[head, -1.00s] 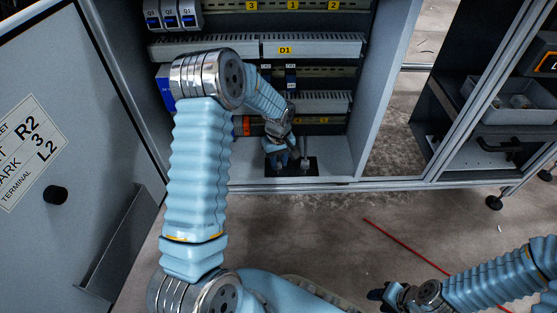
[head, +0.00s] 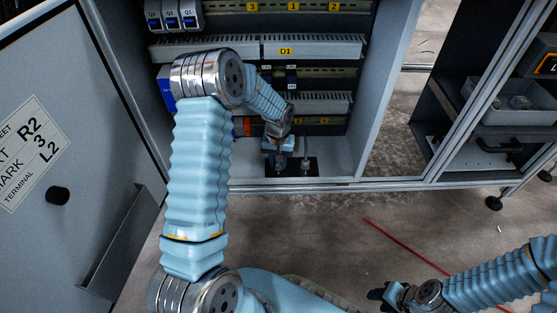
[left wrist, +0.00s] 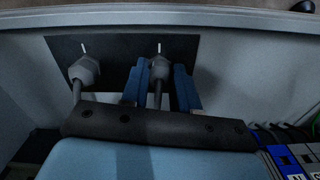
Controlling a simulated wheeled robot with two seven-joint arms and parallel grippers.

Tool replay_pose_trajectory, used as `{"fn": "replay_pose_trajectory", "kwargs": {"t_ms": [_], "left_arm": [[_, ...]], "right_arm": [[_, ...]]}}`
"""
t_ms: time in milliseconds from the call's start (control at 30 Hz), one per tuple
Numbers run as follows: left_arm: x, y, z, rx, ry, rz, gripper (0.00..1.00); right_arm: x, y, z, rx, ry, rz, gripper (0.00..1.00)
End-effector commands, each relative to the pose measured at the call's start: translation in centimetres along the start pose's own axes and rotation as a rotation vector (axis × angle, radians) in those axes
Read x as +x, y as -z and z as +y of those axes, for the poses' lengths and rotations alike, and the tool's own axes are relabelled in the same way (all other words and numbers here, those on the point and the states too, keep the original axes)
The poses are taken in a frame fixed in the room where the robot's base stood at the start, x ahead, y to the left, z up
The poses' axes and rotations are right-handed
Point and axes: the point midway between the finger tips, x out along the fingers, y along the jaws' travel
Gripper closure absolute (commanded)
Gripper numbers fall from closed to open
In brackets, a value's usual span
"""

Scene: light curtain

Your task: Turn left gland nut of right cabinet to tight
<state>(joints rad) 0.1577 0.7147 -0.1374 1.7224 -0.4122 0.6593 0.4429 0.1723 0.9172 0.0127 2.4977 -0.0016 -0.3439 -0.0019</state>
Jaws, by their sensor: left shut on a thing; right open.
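Two grey gland nuts stand on a dark plate (head: 313,170) in the floor of the open cabinet. In the left wrist view, the left gland nut (left wrist: 160,66) is between the blue fingers of my left gripper (left wrist: 160,88), which is shut on it. A cable runs from it toward the gripper. The other gland nut (left wrist: 85,70) stands apart, to the left in that view; it also shows in the head view (head: 305,166). White marks lie on the plate behind both nuts. In the head view my left gripper (head: 278,162) hides the held nut. My right gripper (head: 376,294) is open and empty, low over the floor.
Terminal rails and cable ducts (head: 312,47) fill the cabinet above the plate. The open cabinet door (head: 70,120) stands at left.

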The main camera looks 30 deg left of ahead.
Motion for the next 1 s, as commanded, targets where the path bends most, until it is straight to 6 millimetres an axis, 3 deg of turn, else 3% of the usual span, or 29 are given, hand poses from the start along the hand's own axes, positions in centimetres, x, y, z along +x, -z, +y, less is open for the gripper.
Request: {"fn": "replay_pose_trajectory", "kwargs": {"t_ms": [500,1000], "left_arm": [[-0.03,0.03,-0.16,0.318,0.000,0.000,1.00],[-0.01,0.04,-0.19,0.371,0.000,0.000,1.00]], "right_arm": [[-0.37,-0.02,-0.14,0.000,0.000,-0.001,0.57],[-0.40,-0.02,-0.15,0.000,0.000,-0.001,0.57]]}}
